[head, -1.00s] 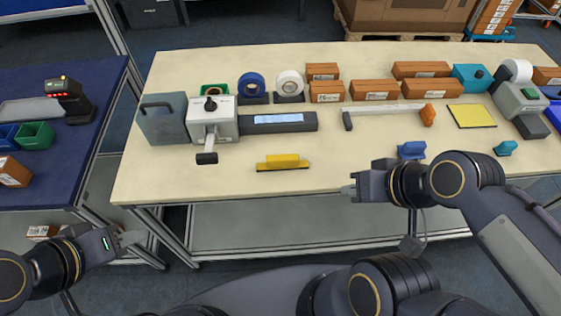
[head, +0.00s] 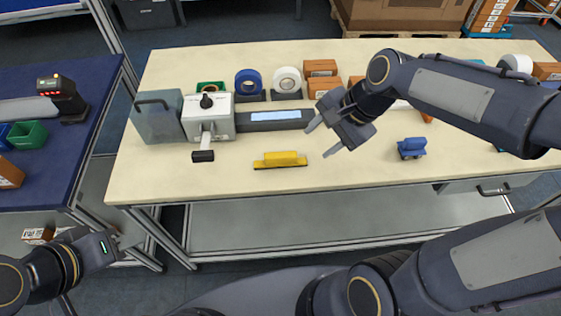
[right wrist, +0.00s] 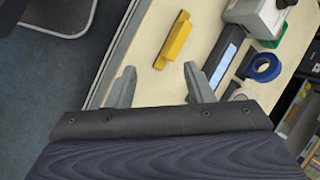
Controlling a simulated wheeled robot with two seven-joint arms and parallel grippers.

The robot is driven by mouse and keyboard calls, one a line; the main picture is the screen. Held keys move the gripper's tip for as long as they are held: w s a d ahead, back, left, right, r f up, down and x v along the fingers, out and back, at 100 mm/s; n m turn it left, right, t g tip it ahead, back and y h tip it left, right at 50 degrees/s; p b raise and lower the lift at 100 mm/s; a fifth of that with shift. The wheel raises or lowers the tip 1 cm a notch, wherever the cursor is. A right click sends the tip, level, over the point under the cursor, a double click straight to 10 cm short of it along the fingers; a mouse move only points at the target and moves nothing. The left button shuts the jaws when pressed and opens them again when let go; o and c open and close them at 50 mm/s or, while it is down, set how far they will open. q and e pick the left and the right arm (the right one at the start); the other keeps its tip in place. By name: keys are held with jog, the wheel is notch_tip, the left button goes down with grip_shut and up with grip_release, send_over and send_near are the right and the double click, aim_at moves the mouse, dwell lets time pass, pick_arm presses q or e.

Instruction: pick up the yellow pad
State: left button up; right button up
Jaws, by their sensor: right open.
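A grey-white device (head: 210,119) with a dark bar (head: 270,120) stands behind the pad. Tape rolls and brown boxes (head: 320,68) line the back. A blue holder (head: 412,147) stands to the right. My right arm hides much of the table's right side, including a flat yellow sheet seen earlier.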

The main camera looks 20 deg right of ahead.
aim_at(282, 154)
jog(key=w+a+f+m, duration=0.1)
jog(key=w+f+m, duration=0.1)
jog(key=w, duration=0.1)
jog(key=w+a+f+m+g, duration=0.1)
jog(key=w+f+m, duration=0.2)
jog(key=w+a+f+m+g+b, duration=0.1)
jog(key=w+f+m, duration=0.1)
jog(key=w+f, duration=0.1)
jog(key=shift+a+f, duration=0.25)
jog(key=shift+a, duration=0.15)
jog(key=shift+m, duration=0.3)
jog(key=x, duration=0.3)
jog(key=p+x, duration=0.1)
jog(key=x, duration=0.3)
jog(key=shift+s+f, duration=0.1)
jog(key=shift+s, duration=0.2)
jog(key=shift+a+f, duration=0.15)
jog(key=shift+f, duration=0.2)
jog(key=shift+f, duration=0.25)
grip_shut()
